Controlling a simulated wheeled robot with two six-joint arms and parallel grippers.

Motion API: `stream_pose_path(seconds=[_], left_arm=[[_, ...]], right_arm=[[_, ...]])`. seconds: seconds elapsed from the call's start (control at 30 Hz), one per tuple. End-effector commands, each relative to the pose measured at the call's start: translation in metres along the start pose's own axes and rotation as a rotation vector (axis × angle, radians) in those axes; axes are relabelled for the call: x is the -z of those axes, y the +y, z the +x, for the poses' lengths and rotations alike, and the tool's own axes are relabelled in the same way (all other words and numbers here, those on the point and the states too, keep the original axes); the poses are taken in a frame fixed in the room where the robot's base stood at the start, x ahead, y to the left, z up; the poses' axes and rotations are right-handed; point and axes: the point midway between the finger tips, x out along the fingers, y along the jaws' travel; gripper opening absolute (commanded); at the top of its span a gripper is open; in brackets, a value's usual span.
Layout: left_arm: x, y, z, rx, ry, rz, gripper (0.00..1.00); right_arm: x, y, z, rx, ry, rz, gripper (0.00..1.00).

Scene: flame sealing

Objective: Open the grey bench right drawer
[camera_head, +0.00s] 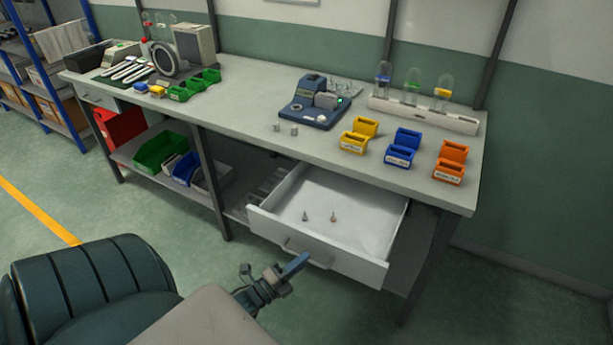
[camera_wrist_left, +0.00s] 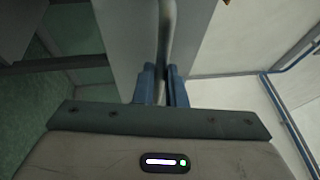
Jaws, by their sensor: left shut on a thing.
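The grey bench (camera_head: 250,105) stands along the wall. Its right drawer (camera_head: 345,254) is pulled out well past the bench front, and its white inside shows. Two small pieces (camera_head: 318,216) stand on the drawer floor. My left gripper (camera_head: 300,261) is at the drawer front, shut on the bar handle (camera_head: 322,265). In the left wrist view the blue fingers (camera_wrist_left: 161,88) close on both sides of the metal handle bar (camera_wrist_left: 167,35). My right gripper is not in view.
Yellow (camera_head: 358,136), blue (camera_head: 402,148) and orange (camera_head: 450,163) bins stand on the bench top near its right end. A blue device (camera_head: 312,105) stands behind. A dark padded chair-like shape (camera_head: 90,285) is at the lower left. The floor before the drawer looks clear.

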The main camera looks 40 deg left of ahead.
Motion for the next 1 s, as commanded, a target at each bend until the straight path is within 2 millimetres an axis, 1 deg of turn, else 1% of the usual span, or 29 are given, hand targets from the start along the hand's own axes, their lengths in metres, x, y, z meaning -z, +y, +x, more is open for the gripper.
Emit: stream_pose_path(seconds=[0.13,0.47,0.5,0.57,0.6,0.87,1.0], left_arm=[[0.002,-0.001,-0.006,0.0,0.0,-0.001,0.0],[0.002,0.0,-0.006,-0.001,0.0,0.0,0.0],[0.002,0.0,-0.006,-0.001,0.0,0.0,0.13],[0.002,0.0,-0.006,-0.001,0.0,0.0,0.24],[0.002,0.0,-0.006,0.0,0.0,0.0,0.32],[0.002,-0.001,-0.006,0.0,0.0,0.0,0.33],[0.003,0.001,-0.015,-0.002,0.001,0.0,0.33]], right_arm=[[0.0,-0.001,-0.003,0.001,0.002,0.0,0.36],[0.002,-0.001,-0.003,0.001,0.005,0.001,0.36],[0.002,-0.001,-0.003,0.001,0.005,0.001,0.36],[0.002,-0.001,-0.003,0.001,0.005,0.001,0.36],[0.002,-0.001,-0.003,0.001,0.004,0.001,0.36],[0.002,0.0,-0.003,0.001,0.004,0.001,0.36],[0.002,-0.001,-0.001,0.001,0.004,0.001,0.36]])
